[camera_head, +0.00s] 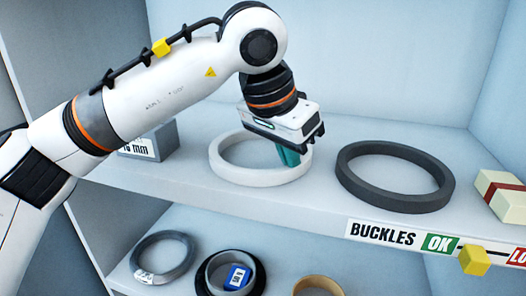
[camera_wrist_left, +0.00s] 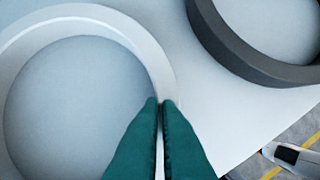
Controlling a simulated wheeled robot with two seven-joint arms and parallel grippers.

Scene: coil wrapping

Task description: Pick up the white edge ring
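The white edge ring (camera_head: 232,172) lies flat on the upper shelf, and no gap under it can be made out. It also shows large at the left of the left wrist view (camera_wrist_left: 95,20). My left gripper (camera_head: 290,157) reaches down over the ring's right side. In the left wrist view its green fingers (camera_wrist_left: 160,104) are close together, with the ring's band pinched between the tips. The fingers hide a short part of the band.
A dark grey ring (camera_head: 395,204) lies right of the white ring on the upper shelf (camera_head: 330,225). A grey box (camera_head: 165,140) stands left, a cream box with a red band (camera_head: 497,187) right. Several rings and coils, including a grey one (camera_head: 150,240), lie on the lower shelf.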

